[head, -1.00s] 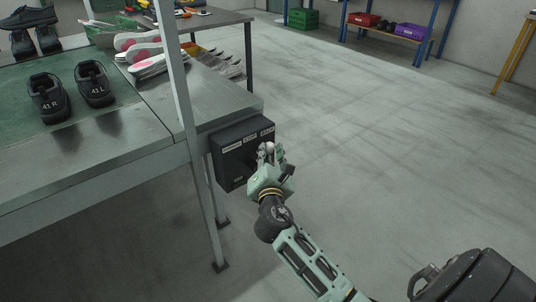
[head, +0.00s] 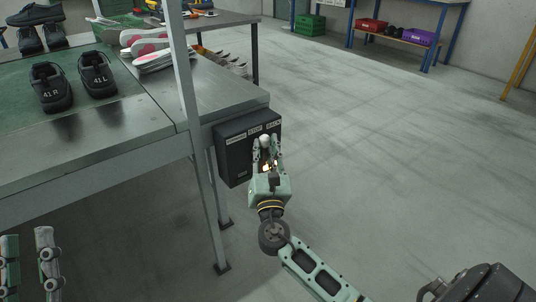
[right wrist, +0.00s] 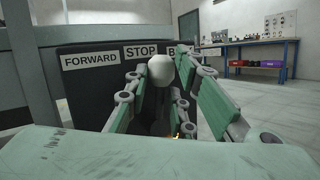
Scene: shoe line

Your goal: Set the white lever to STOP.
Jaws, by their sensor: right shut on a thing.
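The white lever knob (head: 265,140) is on the front of a dark control box (head: 232,165) at the workbench corner. My right gripper (head: 266,142) is shut on it, with a finger on either side. In the right wrist view the knob (right wrist: 161,70) is between the fingers, just below the label strip. It overlaps the right part of the STOP label (right wrist: 140,52), between STOP and the partly hidden label starting with B. FORWARD (right wrist: 90,60) is to the left. The lever's shaft is mostly hidden. My left gripper (head: 27,240) is at the lower left, fingers apart and empty.
The workbench (head: 110,140) carries black shoes (head: 75,82) marked 41, and insoles (head: 150,45) lie farther back. A metal post (head: 185,80) rises beside the box. The floor to the right is clear. A blue-legged shelf with bins (head: 395,33) is far off.

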